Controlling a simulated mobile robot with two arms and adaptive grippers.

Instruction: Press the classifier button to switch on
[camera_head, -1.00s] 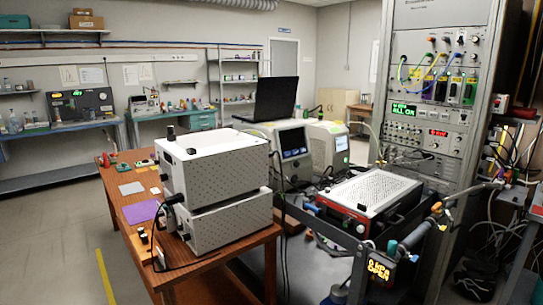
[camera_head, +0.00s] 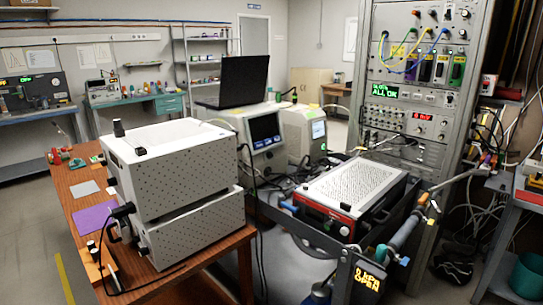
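No part is plainly labelled as the classifier, and I cannot make out its button. A white instrument with a dark lit screen (camera_head: 265,131) stands at the middle, behind two stacked white perforated boxes (camera_head: 175,152). A second white instrument with a small screen (camera_head: 304,131) stands to its right. A red-fronted box with a perforated silver top (camera_head: 352,187) lies in front of them to the right, with small knobs on its front. Neither of my grippers shows in the head view.
A brown wooden table (camera_head: 72,178) carries the white boxes and a purple sheet (camera_head: 92,218). An open laptop (camera_head: 243,80) sits on the screened instrument. A tall equipment rack (camera_head: 415,100) stands at right. Cables and hoses cross the right side. Grey floor (camera_head: 35,235) is clear at left.

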